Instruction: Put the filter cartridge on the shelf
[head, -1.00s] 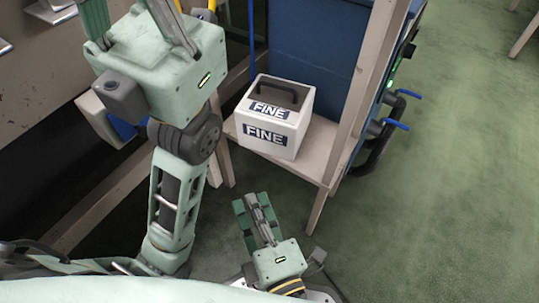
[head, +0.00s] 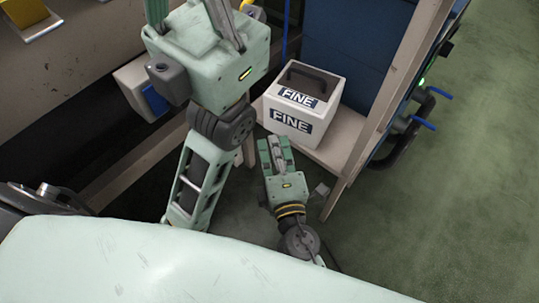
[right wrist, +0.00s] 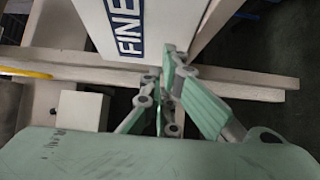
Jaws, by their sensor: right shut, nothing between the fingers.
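The filter cartridge is a white box (head: 299,104) with a dark carry handle on top and blue FINE labels. It stands upright on a pale low shelf board (head: 335,152). In the right wrist view the cartridge (right wrist: 98,22) shows at the top. My right gripper (head: 274,143) is shut and empty, low in front of the cartridge's near left side. In the right wrist view its fingers (right wrist: 168,65) end close to the box's lower edge; I cannot tell whether they touch. My left gripper (head: 192,12) is at the top of the head view, with its fingertips cut off.
A pale post (head: 385,105) stands right of the cartridge, and a blue panel (head: 350,45) is behind it. Blue-handled fittings (head: 425,124) stick out farther right. Green floor (head: 460,210) is clear at the right. A bench (head: 60,75) fills the left.

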